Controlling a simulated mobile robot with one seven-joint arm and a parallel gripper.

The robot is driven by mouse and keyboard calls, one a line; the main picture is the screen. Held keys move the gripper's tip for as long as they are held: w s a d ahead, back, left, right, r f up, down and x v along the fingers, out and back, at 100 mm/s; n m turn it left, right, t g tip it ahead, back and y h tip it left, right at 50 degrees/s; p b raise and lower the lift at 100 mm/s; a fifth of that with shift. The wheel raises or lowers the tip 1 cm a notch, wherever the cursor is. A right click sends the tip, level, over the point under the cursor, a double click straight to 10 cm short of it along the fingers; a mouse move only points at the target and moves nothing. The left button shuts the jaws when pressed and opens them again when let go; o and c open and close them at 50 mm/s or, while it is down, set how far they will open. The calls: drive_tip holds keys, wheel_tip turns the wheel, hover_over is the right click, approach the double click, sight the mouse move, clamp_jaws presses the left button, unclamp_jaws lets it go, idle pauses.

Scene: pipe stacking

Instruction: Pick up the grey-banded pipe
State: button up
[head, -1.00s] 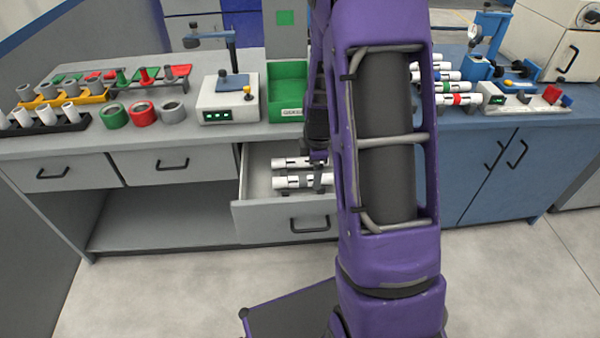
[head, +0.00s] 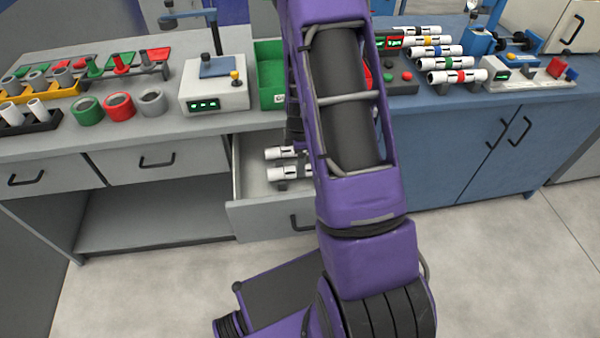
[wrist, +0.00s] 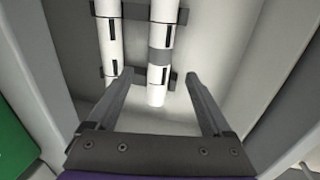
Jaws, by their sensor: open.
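The grey-banded pipe (wrist: 160,57) is white with a grey ring and lies in the open drawer, on the right of two pipes in the wrist view. My gripper (wrist: 159,74) is open and empty, with one finger in the picture on each side of this pipe's near end. The gap in height between fingers and pipe is hard to judge. A second white pipe (wrist: 111,45) lies parallel on the left, outside the fingers. In the head view the open drawer (head: 262,218) shows the left ends of two pipes; my arm hides the rest and the fingers.
The drawer walls stand close on both sides of my gripper. Above it on the bench are a green bin (head: 270,72) and a white device (head: 213,92). Several banded pipes (head: 455,76) rest at the right. Coloured rings (head: 120,106) stand at the left.

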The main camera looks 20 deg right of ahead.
drive_tip(key=f, duration=0.2)
drive_tip(key=w+f, duration=0.1)
drive_tip(key=f, duration=0.2)
drive_tip(key=f+b, duration=0.1)
drive_tip(key=f, duration=0.1)
drive_tip(key=shift+w+d+f, duration=0.1)
drive_tip(key=shift+w+f, duration=0.2)
drive_tip(key=shift+f, duration=0.05)
clamp_jaws()
